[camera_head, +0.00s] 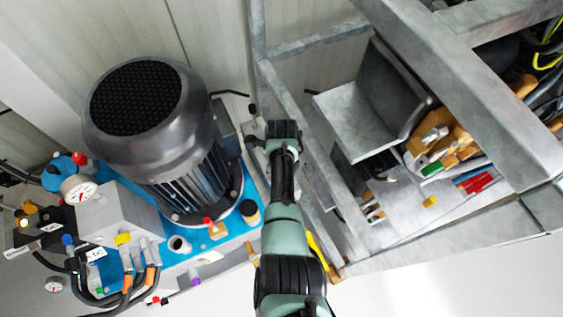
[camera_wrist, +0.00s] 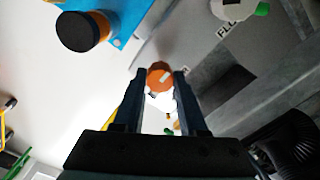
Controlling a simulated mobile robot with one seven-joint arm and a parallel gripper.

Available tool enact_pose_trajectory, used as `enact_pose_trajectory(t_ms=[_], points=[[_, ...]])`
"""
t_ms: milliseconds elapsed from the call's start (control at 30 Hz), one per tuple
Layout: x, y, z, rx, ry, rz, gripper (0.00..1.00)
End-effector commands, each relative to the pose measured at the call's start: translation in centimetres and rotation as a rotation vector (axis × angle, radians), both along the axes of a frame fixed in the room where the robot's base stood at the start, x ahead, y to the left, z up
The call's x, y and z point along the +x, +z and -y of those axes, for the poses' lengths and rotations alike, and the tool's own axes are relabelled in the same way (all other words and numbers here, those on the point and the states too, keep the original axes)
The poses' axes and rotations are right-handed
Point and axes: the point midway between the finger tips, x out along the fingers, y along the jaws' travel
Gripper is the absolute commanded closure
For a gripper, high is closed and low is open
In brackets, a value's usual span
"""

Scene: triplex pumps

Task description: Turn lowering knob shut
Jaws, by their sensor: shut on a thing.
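A round orange knob (camera_wrist: 159,76) with a white mark on its face shows in the middle of the wrist view. It fits the lowering knob, but I can read no label on it. My gripper (camera_wrist: 160,82) has one dark finger on each side of the knob, its tips level with it, and is shut on it. In the head view my arm reaches up through the middle of the picture. The fingertips and this knob cannot be made out there.
A large dark motor (camera_head: 160,140) stands on a blue plate (camera_head: 178,255), left of my arm. A black and orange cap (camera_head: 249,212) sits close to the arm; the wrist view shows such a cap (camera_wrist: 80,32). A grey metal frame (camera_head: 385,235) with cables closes off the right.

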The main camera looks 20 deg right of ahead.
Motion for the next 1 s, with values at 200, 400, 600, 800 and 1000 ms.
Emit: enact_pose_trajectory(t_ms=[200,400,600,800,1000], points=[[-0.1,0.0,0.2,-0.004,-0.008,-0.004,1.00],[-0.2,0.0,0.2,-0.003,-0.008,-0.004,0.49],[-0.1,0.0,0.1,-0.002,-0.006,-0.002,0.28],[-0.1,0.1,0.1,-0.001,-0.004,-0.002,0.28],[0.0,2.3,0.1,-0.002,-0.004,0.001,0.28]])
